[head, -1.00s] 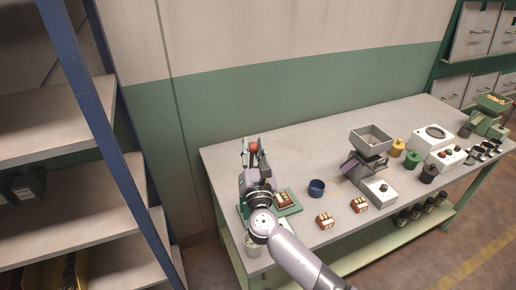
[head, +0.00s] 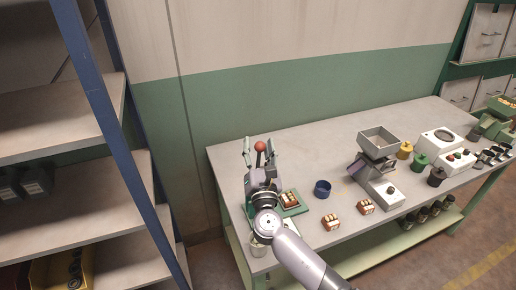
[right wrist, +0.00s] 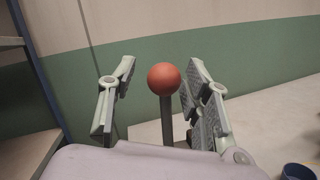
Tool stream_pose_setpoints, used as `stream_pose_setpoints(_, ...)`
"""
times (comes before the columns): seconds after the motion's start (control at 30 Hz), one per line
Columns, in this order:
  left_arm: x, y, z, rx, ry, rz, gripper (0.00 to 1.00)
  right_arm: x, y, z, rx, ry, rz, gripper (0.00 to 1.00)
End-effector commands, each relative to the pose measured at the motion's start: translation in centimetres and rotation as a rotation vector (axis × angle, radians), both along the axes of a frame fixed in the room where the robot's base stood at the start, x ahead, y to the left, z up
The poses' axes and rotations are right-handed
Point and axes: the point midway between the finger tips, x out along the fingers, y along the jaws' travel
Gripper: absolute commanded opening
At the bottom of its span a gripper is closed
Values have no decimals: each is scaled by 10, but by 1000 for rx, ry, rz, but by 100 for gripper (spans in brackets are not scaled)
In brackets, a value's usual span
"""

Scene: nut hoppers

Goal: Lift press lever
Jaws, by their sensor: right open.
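The press lever shows as a red ball knob (head: 260,146) on a dark upright rod at the left end of the workbench. In the right wrist view the knob (right wrist: 164,79) stands between the two fingers, nearer the right one, with a gap on each side. My right gripper (head: 260,149) is open around the lever, and its fingers also show in the right wrist view (right wrist: 160,95). The green press base (head: 295,211) is partly hidden behind my gripper and arm; a brown-and-cream block (head: 289,198) sits on it. My left gripper is out of view.
The workbench (head: 310,150) holds a blue cup (head: 322,188), two brown-and-cream blocks (head: 331,222) (head: 366,206) and a grey hopper (head: 379,140). A shelf rack with a blue post (head: 113,140) stands at the left. The bench's back left is clear.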

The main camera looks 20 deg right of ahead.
Motion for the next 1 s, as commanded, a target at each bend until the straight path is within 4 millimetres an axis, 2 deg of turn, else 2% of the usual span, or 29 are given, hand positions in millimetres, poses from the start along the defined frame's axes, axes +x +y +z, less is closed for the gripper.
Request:
stream_pose_setpoints(0.17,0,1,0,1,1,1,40,-13,2,-4,0,2,0,45)
stream_pose_setpoints(0.6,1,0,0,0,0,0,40,-95,19,-26,1,2,2,45)
stream_pose_setpoints(0.8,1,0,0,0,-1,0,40,-112,22,-30,0,1,1,45)
stream_pose_setpoints(1.0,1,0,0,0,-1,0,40,-114,23,-31,1,0,2,45)
